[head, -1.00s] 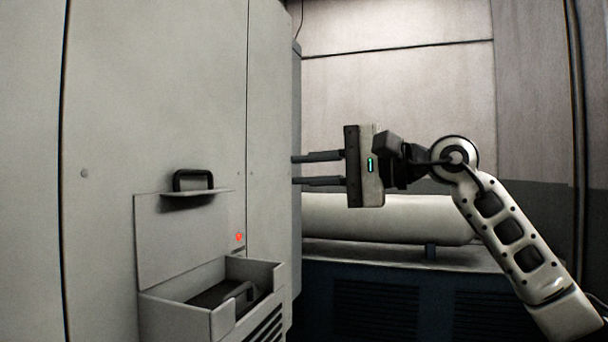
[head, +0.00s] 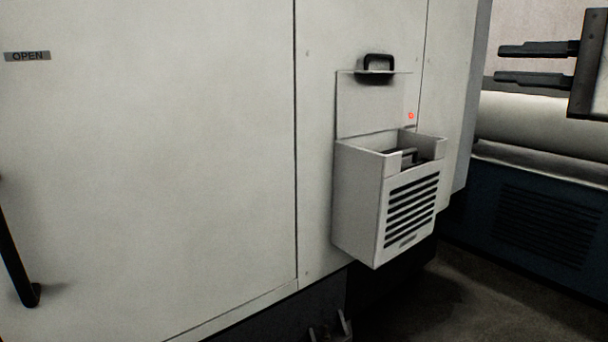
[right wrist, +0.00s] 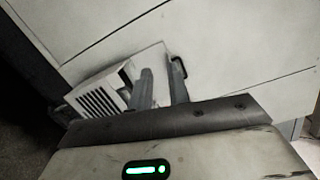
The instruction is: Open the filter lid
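The filter box (head: 360,205) is a pale bin with a slotted front, fixed low on the machine wall. Its lid (head: 368,105) stands upright behind the open top, with a black handle (head: 380,58) at its upper edge. A dark filter part with a handle (head: 408,157) lies inside, partly hidden by the walls. My right gripper (head: 500,63) is open and empty, well to the right of the box and apart from it. In the right wrist view, the box (right wrist: 98,103) and lid handle (right wrist: 179,67) show beyond its spread fingers. My left gripper is not seen.
A red light (head: 410,115) glows beside the lid. A large pale door with an OPEN label (head: 28,56) and black bar handle (head: 18,255) is at left. A pale tank (head: 540,125) lies behind my right gripper. The floor right of the box is clear.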

